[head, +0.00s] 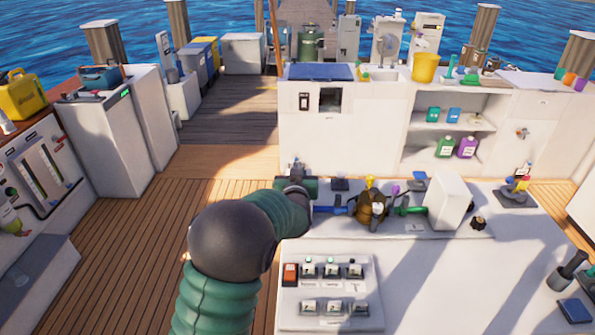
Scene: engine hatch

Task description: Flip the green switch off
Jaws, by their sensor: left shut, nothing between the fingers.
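My left gripper (296,172) is at the end of the green-sleeved arm, above the counter's left end and behind the panel. It is shut and empty, apart from the switches. My right gripper is out of view.
An orange-red rocker (290,273) sits left of the switches, and a lower row of switches (331,306) is below. A brown round device (371,207) with blue and green pipes stands on the counter. Wooden deck (110,270) lies open to the left.

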